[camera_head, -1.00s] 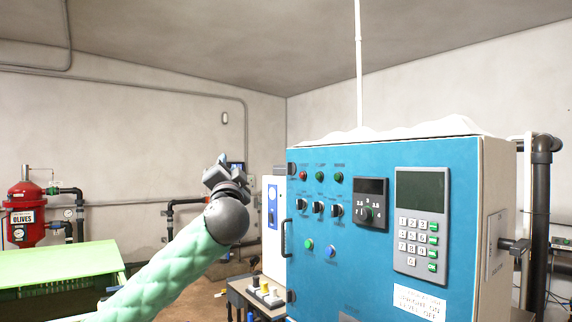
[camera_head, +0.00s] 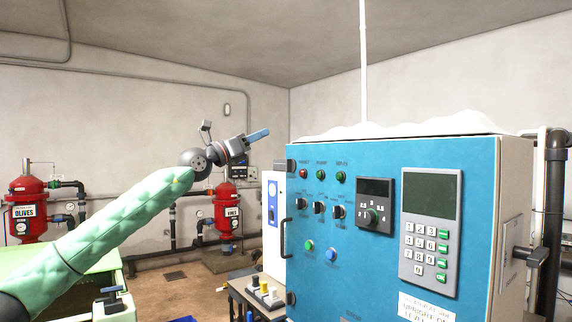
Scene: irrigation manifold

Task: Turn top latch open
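The blue cabinet door (camera_head: 340,270) faces me at the right. A small dark fitting at its upper left edge, which looks like the top latch (camera_head: 291,165), lies flat there. A similar dark fitting, apparently the lower latch (camera_head: 291,298), sits at the lower left edge, and a dark handle (camera_head: 284,238) stands between them. My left gripper (camera_head: 260,135) is raised to the left of the top latch and a little above it in the picture, pointing right. It touches nothing that I can see. Its fingers are seen side-on and overlap, so their opening is unclear. My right gripper is out of view.
The door carries switches, a dial (camera_head: 373,215) and a keypad (camera_head: 427,250). A low table (camera_head: 240,290) with small items stands left of the cabinet. Red tanks (camera_head: 27,208) stand at the back wall, and a green-topped container (camera_head: 100,265) is at lower left.

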